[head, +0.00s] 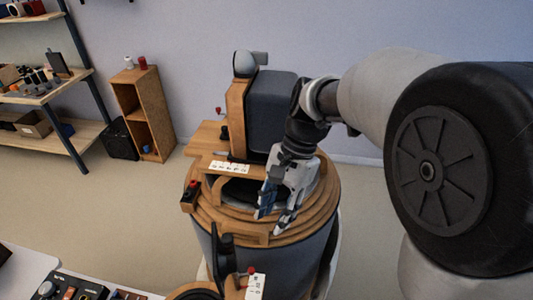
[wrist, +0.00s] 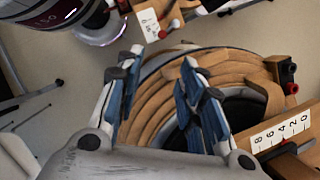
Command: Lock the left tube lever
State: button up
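The round wooden-ringed apparatus (head: 325,200) with grey sides stands in the middle of the head view. A small black part with a red knob (head: 191,187) sits on its left rim; I cannot tell whether this is the left tube lever. Other red knobs show at the back left (head: 218,110) and front (head: 251,270). In the wrist view, red knobs show at the right (wrist: 291,88) and top (wrist: 162,34). My gripper (head: 271,222) points down over the rings, right of the dark central opening. Its blue-padded fingers (wrist: 162,58) are apart, with nothing seen between them.
A dark grey box (head: 272,110) on a wooden upright stands behind the rings, close to my arm. A numbered white scale (head: 229,167) lies in front of it. A control panel (head: 70,289) is at the lower left. Shelves (head: 60,135) and a wooden cabinet (head: 158,110) stand by the wall.

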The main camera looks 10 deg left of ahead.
aim_at(252, 268)
jog(key=b+x, duration=0.2)
jog(key=x, duration=0.4)
jog(key=b+x, duration=0.1)
jog(key=x, duration=0.4)
jog(key=b+x, duration=0.2)
jog(key=x, duration=0.4)
jog(key=shift+s+a+f+b, duration=0.2)
jog(key=shift+a+b, duration=0.15)
jog(key=shift+a, duration=0.1)
jog(key=shift+c, duration=0.2)
grip_shut()
